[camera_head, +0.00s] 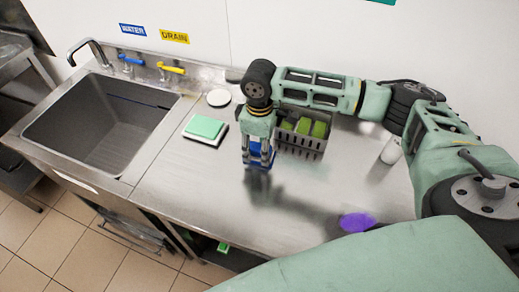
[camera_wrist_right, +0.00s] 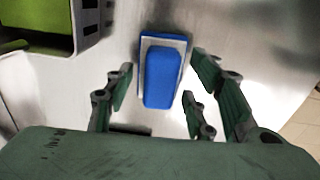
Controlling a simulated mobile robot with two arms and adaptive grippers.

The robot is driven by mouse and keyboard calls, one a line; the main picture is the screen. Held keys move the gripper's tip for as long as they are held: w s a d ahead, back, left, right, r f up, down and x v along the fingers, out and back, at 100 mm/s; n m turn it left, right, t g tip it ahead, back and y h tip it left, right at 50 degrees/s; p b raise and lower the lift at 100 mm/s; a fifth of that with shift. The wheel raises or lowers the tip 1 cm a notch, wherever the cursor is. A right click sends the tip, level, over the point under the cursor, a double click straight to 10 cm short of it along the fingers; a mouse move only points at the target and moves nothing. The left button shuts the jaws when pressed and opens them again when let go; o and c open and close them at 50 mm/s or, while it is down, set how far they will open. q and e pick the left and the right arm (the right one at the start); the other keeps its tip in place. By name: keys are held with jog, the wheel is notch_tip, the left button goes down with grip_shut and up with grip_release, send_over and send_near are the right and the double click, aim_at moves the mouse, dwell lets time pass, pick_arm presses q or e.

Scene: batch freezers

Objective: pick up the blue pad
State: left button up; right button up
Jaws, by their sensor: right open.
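The blue pad (camera_wrist_right: 161,76) lies on the steel counter on a thin pale backing in the right wrist view. In the head view the blue pad (camera_head: 257,147) is partly hidden behind my right gripper (camera_head: 258,160). My right gripper is open and points down above the pad. In the right wrist view its fingers (camera_wrist_right: 160,95) stand on either side of the pad's near end. They appear apart from the pad, and I cannot tell their exact height. My left gripper is not in view.
A grey basket (camera_head: 297,142) with green items stands just right of the gripper. A green pad (camera_head: 204,126) on a white base lies to the left, beside the sink (camera_head: 100,120). A purple object (camera_head: 357,222) lies near the counter's front. A white bottle (camera_head: 391,150) stands at right.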

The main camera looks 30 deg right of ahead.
aim_at(259, 146)
jog(key=shift+f, duration=0.15)
jog(key=c, duration=0.7)
grip_shut()
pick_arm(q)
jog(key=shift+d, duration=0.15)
pick_arm(e)
jog(key=shift+a+r+b, duration=0.1)
jog(key=shift+r+b, duration=0.2)
jog(key=shift+r, duration=0.25)
notch_tip(259, 146, up, 2)
jog(key=shift+w+r+b, duration=0.1)
jog(key=shift+r+b, duration=0.1)
jog(key=shift+b, duration=0.2)
pick_arm(q)
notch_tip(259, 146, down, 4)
jog(key=b, duration=0.2)
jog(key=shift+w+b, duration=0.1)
jog(key=shift+b, duration=0.3)
pick_arm(e)
jog(key=s+d+r, duration=0.3)
jog(key=d+r, duration=0.4)
jog(key=d, duration=0.4)
jog(key=shift+d+r, duration=0.2)
jog(key=shift+r, duration=0.1)
jog(key=shift+s, duration=0.1)
